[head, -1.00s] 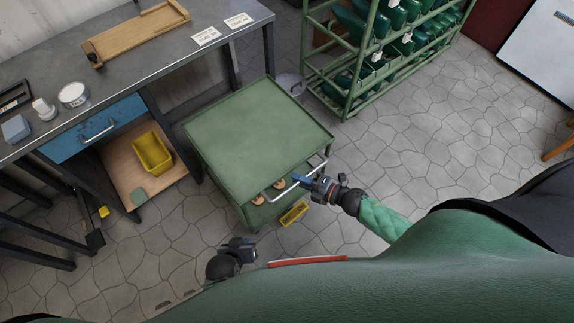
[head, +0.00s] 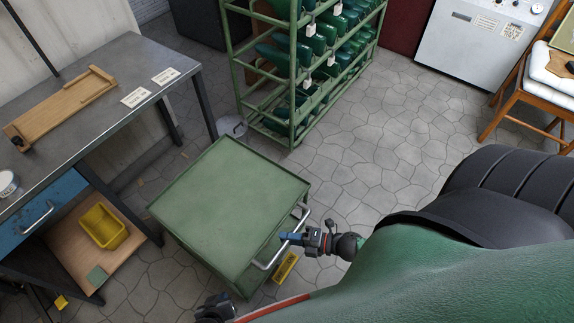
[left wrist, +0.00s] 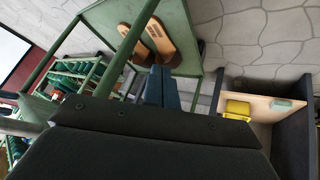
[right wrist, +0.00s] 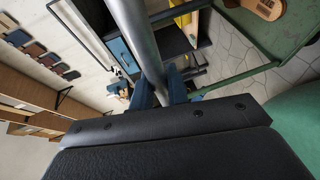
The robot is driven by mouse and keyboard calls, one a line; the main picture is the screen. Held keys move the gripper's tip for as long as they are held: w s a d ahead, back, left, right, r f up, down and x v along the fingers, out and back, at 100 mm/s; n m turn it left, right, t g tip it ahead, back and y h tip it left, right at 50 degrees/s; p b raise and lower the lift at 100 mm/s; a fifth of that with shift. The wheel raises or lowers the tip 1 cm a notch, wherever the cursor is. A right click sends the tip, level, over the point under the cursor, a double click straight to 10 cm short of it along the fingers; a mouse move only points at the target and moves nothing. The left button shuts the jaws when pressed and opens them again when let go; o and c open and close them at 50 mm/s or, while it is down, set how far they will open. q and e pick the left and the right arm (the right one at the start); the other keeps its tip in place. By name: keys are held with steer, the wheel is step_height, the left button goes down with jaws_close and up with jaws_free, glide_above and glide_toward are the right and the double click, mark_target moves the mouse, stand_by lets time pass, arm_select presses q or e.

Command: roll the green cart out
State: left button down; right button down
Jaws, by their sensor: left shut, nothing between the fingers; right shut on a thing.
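The green cart (head: 225,195) stands beside the grey workbench, its top empty. Its silver handle (head: 264,264) is on the side toward me. My right gripper (head: 288,238) is shut on this handle; in the right wrist view the bar (right wrist: 138,35) runs between the fingers (right wrist: 160,92). My left gripper (head: 214,308) is shut and empty, low at the picture's bottom edge and apart from the handle. The left wrist view shows its closed fingers (left wrist: 162,88) and brown sandal soles (left wrist: 158,38) on the cart's lower shelf.
The workbench (head: 120,85) is close on the cart's left. A green rack (head: 293,100) of green shoes stands behind to the right, with a bin (head: 232,127) near the cart's far corner. The stone floor (head: 400,150) to the right is open up to the white machine (head: 480,45).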

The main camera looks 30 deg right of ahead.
steer(key=c, duration=1.4)
jaws_free()
arm_select(q)
steer(key=shift+s, duration=0.1)
arm_select(e)
steer(key=shift+o, duration=0.2)
